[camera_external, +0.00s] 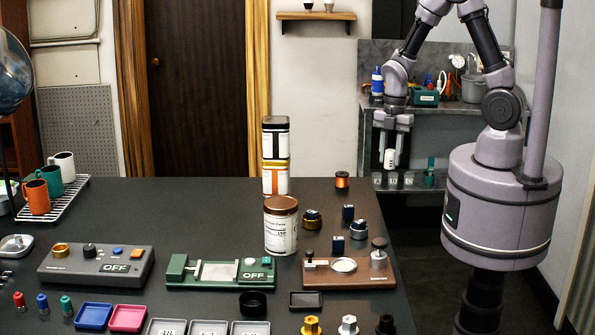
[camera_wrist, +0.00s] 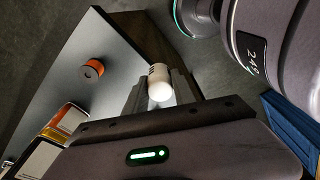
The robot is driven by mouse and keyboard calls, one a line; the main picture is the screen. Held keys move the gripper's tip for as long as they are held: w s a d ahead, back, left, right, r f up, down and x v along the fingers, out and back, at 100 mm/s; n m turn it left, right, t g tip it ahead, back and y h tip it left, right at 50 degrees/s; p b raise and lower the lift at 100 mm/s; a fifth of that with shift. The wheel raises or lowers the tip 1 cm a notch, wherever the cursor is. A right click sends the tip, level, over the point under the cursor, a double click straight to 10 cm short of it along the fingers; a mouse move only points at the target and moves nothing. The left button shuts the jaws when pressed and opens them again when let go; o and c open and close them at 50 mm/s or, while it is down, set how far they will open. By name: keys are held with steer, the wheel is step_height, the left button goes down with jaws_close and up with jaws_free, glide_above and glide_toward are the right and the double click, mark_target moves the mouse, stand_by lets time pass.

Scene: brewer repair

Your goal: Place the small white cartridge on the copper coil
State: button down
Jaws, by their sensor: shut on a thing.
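The small white cartridge (camera_external: 390,160) is held upright in the air at the lower end of my gripper (camera_external: 392,148). The copper coil (camera_external: 342,180) is a small orange spool with dark ends, standing near the far right corner of the dark table. It also shows in the wrist view (camera_wrist: 92,68), left of the cartridge and apart from it. Nothing is on top of the coil.
A shelf (camera_external: 435,120) stands behind my gripper.

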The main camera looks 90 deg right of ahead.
steer(key=shift+s+d+r, duration=0.25)
steer(key=shift+d+r, duration=0.1)
steer(key=shift+d, duration=0.1)
steer(key=w+d, duration=0.2)
steer(key=w, duration=0.2)
steer(key=w+d+f, duration=0.1)
steer(key=w+d, duration=0.1)
steer(key=w, duration=0.3)
steer(key=w+d+f, duration=0.1)
steer(key=w+d, duration=0.1)
steer(key=w, duration=0.2)
steer(key=shift+w+d, duration=0.25)
steer(key=shift+d, duration=0.05)
step_height(320, 180, down, 4)
steer(key=shift+w+d+r+b, duration=0.1)
steer(key=shift+w+r+b, duration=0.1)
steer(key=shift+b, duration=0.1)
steer(key=shift+r, duration=0.1)
steer(key=shift+s, duration=0.1)
steer(key=c, duration=1.1)
jaws_free()
steer(key=shift+o, duration=0.2)
